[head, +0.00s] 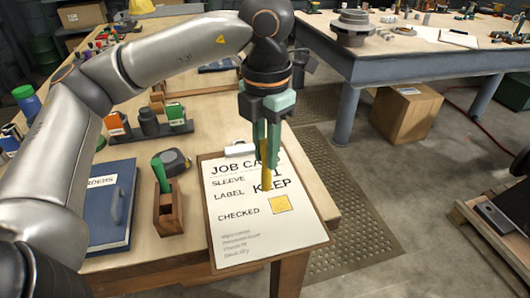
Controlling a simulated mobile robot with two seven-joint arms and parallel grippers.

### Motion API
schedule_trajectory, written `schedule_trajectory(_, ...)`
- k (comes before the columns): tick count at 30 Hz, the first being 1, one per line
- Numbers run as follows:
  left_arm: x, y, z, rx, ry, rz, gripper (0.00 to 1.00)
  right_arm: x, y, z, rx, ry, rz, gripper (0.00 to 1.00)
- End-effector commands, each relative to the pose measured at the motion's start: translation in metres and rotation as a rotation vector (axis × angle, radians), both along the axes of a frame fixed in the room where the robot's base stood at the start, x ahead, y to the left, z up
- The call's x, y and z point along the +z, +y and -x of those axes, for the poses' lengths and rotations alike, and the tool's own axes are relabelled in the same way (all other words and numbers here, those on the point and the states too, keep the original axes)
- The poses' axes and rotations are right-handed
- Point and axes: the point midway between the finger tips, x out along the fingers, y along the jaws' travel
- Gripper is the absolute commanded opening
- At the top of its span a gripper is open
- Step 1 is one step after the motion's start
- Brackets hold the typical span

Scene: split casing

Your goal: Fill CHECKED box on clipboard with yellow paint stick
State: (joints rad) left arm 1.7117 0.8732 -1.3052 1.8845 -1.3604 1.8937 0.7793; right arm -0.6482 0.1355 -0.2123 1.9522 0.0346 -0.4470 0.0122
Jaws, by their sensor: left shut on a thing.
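The clipboard (209,228) lies at the table's front right corner with a white job card (285,240) on it. The card reads JOB CARD, SLEEVE, LABEL, KEEP and CHECKED. The CHECKED box (281,204) shows yellow across most of its square. My left gripper (268,152) points down over the upper part of the card, shut on the yellow paint stick (266,178). The stick's lower end is just above and left of the box in the picture; I cannot tell whether it touches the paper. The gripper hides part of the title. My right gripper is not in view.
Left of the clipboard stand a wooden holder (168,212) with a green-handled tool, a tape measure (174,161) and a blue binder (108,207). Small containers (150,122) stand behind. The table edge is close on the clipboard's right, with floor beyond.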

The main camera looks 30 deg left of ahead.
Motion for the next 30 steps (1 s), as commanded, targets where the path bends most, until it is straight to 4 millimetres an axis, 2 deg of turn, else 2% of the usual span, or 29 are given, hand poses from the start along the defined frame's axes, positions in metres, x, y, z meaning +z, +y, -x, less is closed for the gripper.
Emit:
schedule_trajectory(3, 0.015, 0.0, -0.001, -0.003, -0.001, 0.0, 0.0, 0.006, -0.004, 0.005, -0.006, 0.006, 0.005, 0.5)
schedule_trajectory(9, 0.027, 0.0, -0.002, -0.005, -0.001, 0.001, 0.0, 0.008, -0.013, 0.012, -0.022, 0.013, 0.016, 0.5)
schedule_trajectory(14, 0.027, 0.0, -0.002, -0.006, 0.0, 0.001, 0.0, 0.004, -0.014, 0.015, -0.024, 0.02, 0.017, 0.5)
schedule_trajectory(30, 0.027, 0.0, -0.002, -0.006, -0.001, 0.0, 0.0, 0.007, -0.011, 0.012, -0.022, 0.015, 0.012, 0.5)
